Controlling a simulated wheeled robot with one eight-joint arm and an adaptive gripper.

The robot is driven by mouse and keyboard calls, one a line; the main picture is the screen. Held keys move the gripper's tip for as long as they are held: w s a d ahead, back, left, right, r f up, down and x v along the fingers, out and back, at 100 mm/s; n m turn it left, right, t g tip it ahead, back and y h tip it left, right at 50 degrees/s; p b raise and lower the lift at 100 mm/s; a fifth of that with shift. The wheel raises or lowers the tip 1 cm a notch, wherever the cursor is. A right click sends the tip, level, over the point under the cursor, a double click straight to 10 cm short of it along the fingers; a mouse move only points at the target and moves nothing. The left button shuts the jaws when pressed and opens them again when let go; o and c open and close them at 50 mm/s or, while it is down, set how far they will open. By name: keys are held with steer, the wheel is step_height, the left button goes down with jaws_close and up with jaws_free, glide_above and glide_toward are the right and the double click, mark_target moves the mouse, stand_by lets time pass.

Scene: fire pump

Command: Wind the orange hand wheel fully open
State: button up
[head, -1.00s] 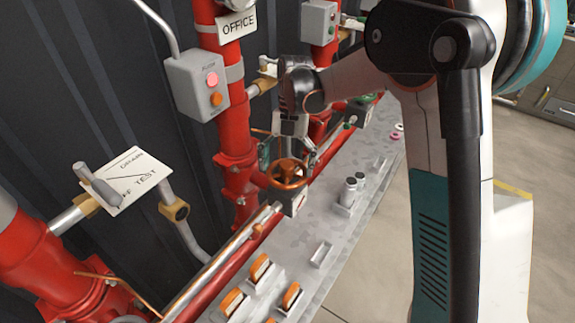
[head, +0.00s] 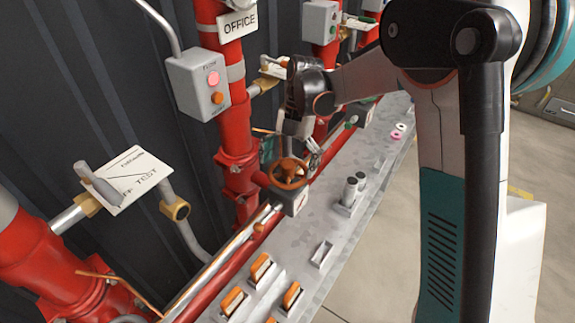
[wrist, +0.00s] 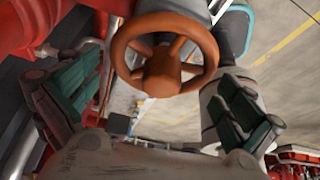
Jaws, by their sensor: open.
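The orange hand wheel (head: 288,173) sits on a valve at the red pipe, above the back edge of the grey bench. In the wrist view the wheel (wrist: 163,82) is at the top middle, its rim and hub plainly visible.
The grey bench (head: 325,225) carries orange-topped pieces (head: 262,268) at the front and two small cylinders (head: 352,190) beside the wheel. Red pipes (head: 238,130), a grey button box (head: 198,84) and a test sign (head: 128,180) stand along the dark wall.

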steer(key=m+y, duration=0.1)
steer(key=m, duration=0.2)
steer(key=m+t, duration=0.1)
steer(key=m, duration=0.1)
steer(key=shift+m+y, duration=0.4)
steer(key=m+t, duration=0.1)
steer(key=m, duration=0.1)
steer(key=m+t, duration=0.1)
steer(key=m, duration=0.2)
steer(key=shift+s+d+y, duration=0.1)
steer(key=shift+y, duration=0.2)
steer(key=m+t, duration=0.2)
steer(key=m, duration=0.3)
steer(key=m+t, duration=0.1)
steer(key=m, duration=0.1)
steer(key=m+t+h, duration=0.1)
steer(key=m, duration=0.2)
steer(key=c, duration=1)
steer(key=n+g, duration=0.1)
steer(key=n, duration=0.1)
steer(key=n+g, duration=0.1)
steer(key=n, duration=0.2)
steer(key=shift+y+b, duration=0.3)
steer(key=shift+y, duration=0.1)
steer(key=shift+c, duration=0.3)
steer(key=shift+n+g, duration=0.5)
steer(key=shift+n, duration=0.9)
